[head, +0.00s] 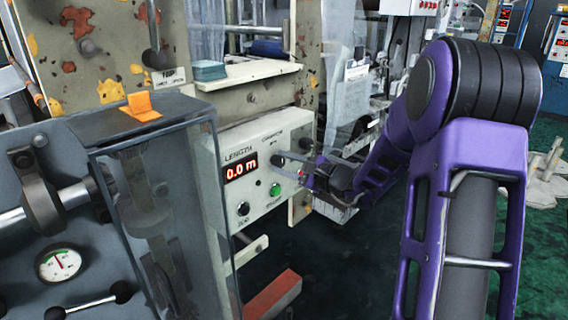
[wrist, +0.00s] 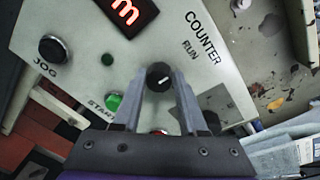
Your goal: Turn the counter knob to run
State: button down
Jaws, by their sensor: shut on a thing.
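The counter knob (wrist: 159,76) is small, round and black with a white pointer line. It sits between my gripper's two grey fingertips in the wrist view, which are shut on it. The pointer line slants toward the upper right of that picture. The word RUN is printed above and to the right of the knob, under COUNTER. In the head view my gripper (head: 288,167) reaches the right part of the pale control panel (head: 238,195), and the knob is hard to make out behind the fingers.
The panel has a red length display (head: 241,168) reading 0.0 m, a black JOG button (wrist: 53,48) and a green START button (wrist: 113,103). A red button (wrist: 158,131) is partly hidden between my fingers. A clear guard box (head: 165,215) stands left of the panel.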

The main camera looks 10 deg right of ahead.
dwell(0.4)
jog(key=shift+c, duration=2.2)
grip_release()
jog(key=shift+s+d, duration=0.1)
jog(key=p+v, duration=0.1)
jog(key=v, duration=1.6)
jog(key=shift+s+f, duration=0.1)
jog(key=shift+s, duration=0.05)
